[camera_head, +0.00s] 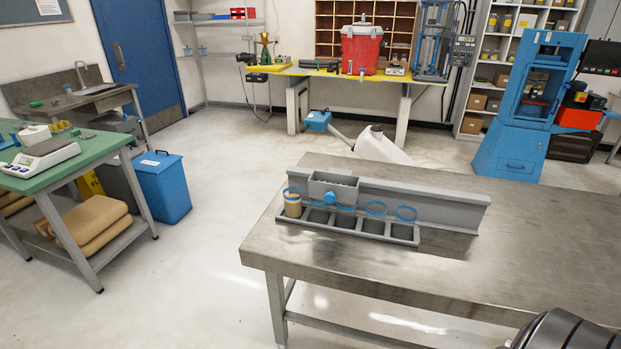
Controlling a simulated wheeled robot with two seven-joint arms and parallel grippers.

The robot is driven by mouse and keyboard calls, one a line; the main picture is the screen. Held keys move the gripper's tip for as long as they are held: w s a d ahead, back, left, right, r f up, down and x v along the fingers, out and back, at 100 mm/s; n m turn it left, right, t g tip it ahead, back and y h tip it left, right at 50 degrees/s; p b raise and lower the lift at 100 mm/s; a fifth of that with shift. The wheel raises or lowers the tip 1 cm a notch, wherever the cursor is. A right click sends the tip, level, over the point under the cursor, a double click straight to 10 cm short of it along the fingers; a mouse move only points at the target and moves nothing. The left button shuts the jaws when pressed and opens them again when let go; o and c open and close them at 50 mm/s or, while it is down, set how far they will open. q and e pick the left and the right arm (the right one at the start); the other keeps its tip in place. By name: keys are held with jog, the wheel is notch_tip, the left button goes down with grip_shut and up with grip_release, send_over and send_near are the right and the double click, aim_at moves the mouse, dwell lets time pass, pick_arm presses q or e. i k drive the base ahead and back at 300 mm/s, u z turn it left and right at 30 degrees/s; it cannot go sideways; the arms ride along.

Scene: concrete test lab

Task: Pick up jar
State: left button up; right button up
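A small jar (293,207) with tan contents stands upright in the leftmost slot of a grey rack (403,239) on the metal table. A blue ring is around its top. The other slots look dark and empty, with similar blue rings above them. Neither of my grippers shows. A dark ribbed part at the bottom right corner looks like part of my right arm, well away from the jar.
The metal table (470,276) has free room to the right of and in front of the rack. A grey box (334,186) with a blue knob and a raised grey rail (440,204) stand behind the slots. A green bench (70,165) is at the left.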

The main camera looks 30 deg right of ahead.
aim_at(292, 196)
jog(key=z, duration=1.1)
